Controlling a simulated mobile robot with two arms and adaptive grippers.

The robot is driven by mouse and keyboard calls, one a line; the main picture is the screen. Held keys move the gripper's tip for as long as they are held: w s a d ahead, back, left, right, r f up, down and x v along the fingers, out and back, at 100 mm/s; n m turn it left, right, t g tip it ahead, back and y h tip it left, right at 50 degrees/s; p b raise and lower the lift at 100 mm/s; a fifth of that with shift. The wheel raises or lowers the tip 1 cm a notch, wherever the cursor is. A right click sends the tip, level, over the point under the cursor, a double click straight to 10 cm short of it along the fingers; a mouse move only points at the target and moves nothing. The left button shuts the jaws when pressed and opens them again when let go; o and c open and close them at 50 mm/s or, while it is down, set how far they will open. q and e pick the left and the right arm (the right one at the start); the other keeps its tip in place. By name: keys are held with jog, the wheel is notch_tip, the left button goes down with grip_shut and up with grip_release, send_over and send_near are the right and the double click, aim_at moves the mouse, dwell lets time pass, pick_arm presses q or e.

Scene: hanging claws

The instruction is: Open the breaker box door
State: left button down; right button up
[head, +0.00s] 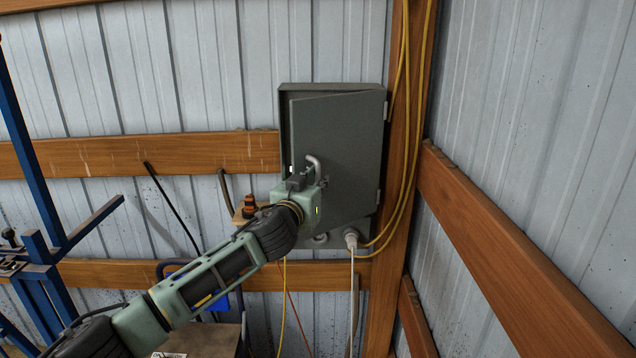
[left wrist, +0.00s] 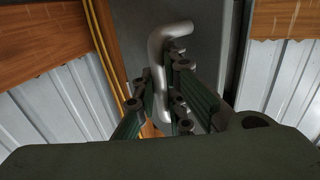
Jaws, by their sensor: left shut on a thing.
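The grey breaker box (head: 283,130) hangs on the wall in the middle of the head view. Its door (head: 340,130) is hinged on the right and stands slightly ajar, with a gap along its left edge. A light grey curved handle (head: 314,163) sits on the door's left side; it also shows in the left wrist view (left wrist: 157,50). My left gripper (head: 300,180) is at the handle, with its fingers (left wrist: 160,100) on either side of the bar and shut on it. The gripper hides the handle's lower part. My right gripper is in neither view.
A wooden post (head: 383,270) with yellow cables (head: 404,190) runs right of the box, near the wall corner. Wooden rails (head: 140,153) cross the metal walls. A blue metal frame (head: 45,240) stands at the left. A small board with an orange-black item (head: 249,206) is left of the box.

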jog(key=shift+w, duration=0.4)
pick_arm(q)
jog(key=s+d+b, duration=0.2)
jog(key=s+d, duration=0.1)
jog(key=d, duration=0.5)
jog(key=s+d+b, duration=0.3)
jog(key=s+d, duration=0.1)
jog(key=d, duration=0.3)
jog(key=shift+d+f, duration=0.35)
jog(key=shift+f, duration=0.1)
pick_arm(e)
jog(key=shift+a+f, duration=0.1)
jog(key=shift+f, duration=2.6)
pick_arm(q)
jog(key=shift+s, duration=0.1)
jog(key=c, duration=2.1)
grip_release()
jog(key=shift+s, duration=0.15)
jog(key=shift+s+r, duration=0.1)
jog(key=shift+r, duration=0.25)
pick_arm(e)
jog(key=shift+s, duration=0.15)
